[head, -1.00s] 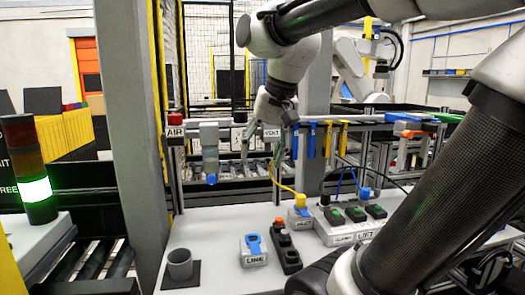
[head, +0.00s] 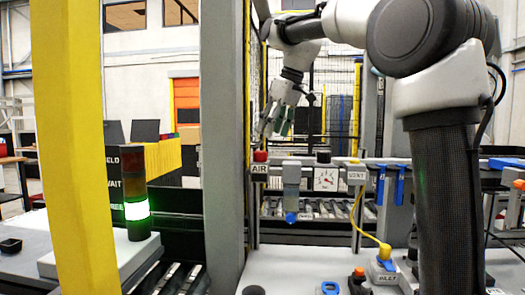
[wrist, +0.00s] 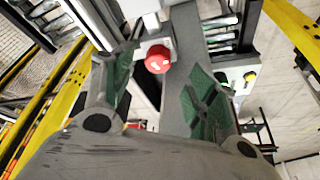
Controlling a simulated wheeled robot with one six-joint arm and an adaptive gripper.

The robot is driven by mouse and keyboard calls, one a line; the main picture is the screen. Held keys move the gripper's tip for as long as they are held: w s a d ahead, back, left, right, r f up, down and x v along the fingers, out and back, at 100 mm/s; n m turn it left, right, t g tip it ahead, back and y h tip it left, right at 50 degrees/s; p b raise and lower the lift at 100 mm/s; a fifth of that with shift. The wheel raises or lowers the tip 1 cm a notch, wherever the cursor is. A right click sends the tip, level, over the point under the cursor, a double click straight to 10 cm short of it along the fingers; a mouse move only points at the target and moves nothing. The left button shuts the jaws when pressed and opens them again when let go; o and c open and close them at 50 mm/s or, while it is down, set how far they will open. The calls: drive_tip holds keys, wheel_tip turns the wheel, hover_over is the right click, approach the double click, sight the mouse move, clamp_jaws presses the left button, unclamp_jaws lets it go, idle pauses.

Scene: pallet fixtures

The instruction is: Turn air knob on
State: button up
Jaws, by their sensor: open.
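The red air knob (head: 260,156) sits on top of a small grey box labelled AIR (head: 259,170), at the left end of the rail in the head view. My gripper (head: 275,130) is open, just above and slightly right of the knob, fingers pointing down. In the wrist view the knob (wrist: 158,59) shows as a round red cap between my two green-padded fingers (wrist: 163,72), nearer the left finger. A gap remains between the fingers and the knob, and nothing is held.
A grey post (head: 222,140) stands just left of the AIR box. Right of it on the rail are a blue-bottomed filter bowl (head: 291,200), a gauge (head: 326,179) and a VENT box (head: 356,173). A lit green stack light (head: 137,208) is at left.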

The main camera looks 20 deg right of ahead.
sight(261, 152)
drive_tip(key=shift+n, duration=0.4)
drive_tip(key=x, duration=0.5)
drive_tip(key=w+a+x, duration=0.1)
drive_tip(key=x, duration=0.2)
drive_tip(key=shift+r, duration=0.35)
drive_tip(key=c, duration=1)
